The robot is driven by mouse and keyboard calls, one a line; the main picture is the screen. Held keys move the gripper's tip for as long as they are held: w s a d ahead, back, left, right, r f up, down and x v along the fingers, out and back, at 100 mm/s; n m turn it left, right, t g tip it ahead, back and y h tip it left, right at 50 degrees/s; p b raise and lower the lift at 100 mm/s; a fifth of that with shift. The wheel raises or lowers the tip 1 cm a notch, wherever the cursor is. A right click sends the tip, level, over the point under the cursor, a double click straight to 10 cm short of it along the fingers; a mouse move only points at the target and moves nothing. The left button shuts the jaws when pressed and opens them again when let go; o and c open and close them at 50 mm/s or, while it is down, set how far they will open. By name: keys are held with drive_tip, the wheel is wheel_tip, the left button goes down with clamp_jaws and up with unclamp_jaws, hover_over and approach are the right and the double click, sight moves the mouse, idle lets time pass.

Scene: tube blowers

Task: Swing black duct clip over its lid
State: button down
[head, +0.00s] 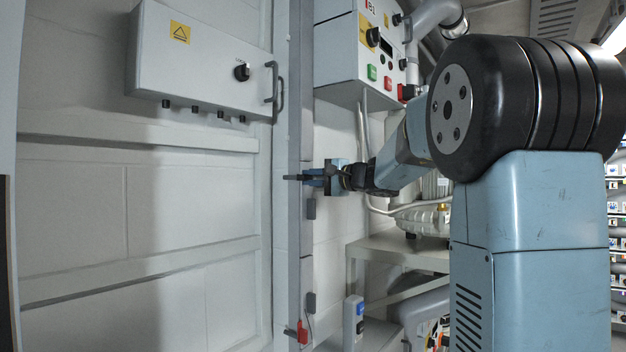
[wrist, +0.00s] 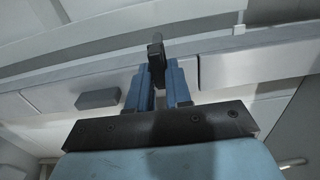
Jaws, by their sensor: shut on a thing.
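My gripper (head: 312,177) is at the grey vertical duct (head: 293,235) in the head view. Its two blue fingers (wrist: 158,80) are shut on a black duct clip (wrist: 157,52), which stands up between and beyond the fingertips in the wrist view. The clip also shows as a dark bar left of the fingers in the head view (head: 293,178). It reaches across the duct's front there. The grey lid (wrist: 258,68) runs across the wrist view behind the fingers. Whether the clip touches the lid cannot be told. The clip's hinge end is hidden by the gripper.
Other dark clips sit on the duct below, one close under the gripper (head: 311,208) and one lower (head: 310,302). A red piece (head: 302,332) is near the bottom. A grey cabinet (head: 205,65) is upper left and a control box (head: 365,50) is above the gripper.

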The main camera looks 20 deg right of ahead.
drive_tip(key=shift+d+f, duration=0.15)
drive_tip(key=shift+d, duration=0.15)
drive_tip(key=c, duration=1.3)
unclamp_jaws()
drive_tip(key=shift+w, duration=0.15)
drive_tip(key=shift+o, duration=0.9)
drive_tip(key=shift+a, duration=0.1)
drive_tip(key=v, duration=1.4)
